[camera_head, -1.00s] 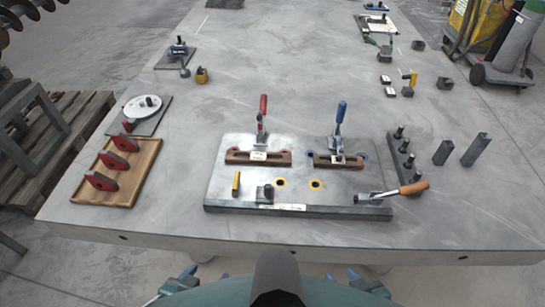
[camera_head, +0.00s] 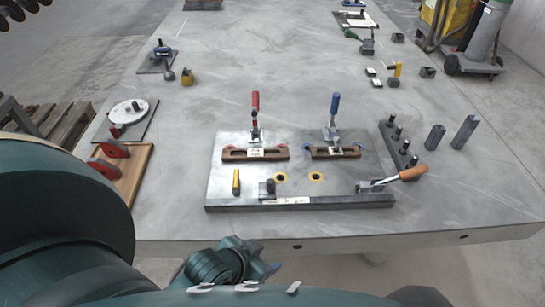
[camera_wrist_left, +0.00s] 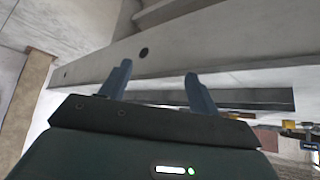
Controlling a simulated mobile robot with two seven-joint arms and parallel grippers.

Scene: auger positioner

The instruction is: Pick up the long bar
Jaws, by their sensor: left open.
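Two dark grey bars are at the table's right side. The right one (camera_head: 465,132) looks the longer; the left one (camera_head: 435,137) is shorter. Both are free of any gripper. My left gripper (camera_head: 258,262) is low at the front, below the table's front edge and far from the bars. In the left wrist view its two blue fingers (camera_wrist_left: 157,82) are apart with nothing between them, facing the table's edge. My right gripper is not seen.
A steel fixture plate (camera_head: 225,188) with red-handled (camera_head: 255,102) and blue-handled (camera_head: 335,104) clamps over brown slotted pieces is at the front middle. A block with several pegs (camera_head: 398,150) stands just left of the bars. A wooden tray (camera_head: 134,180) is at left.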

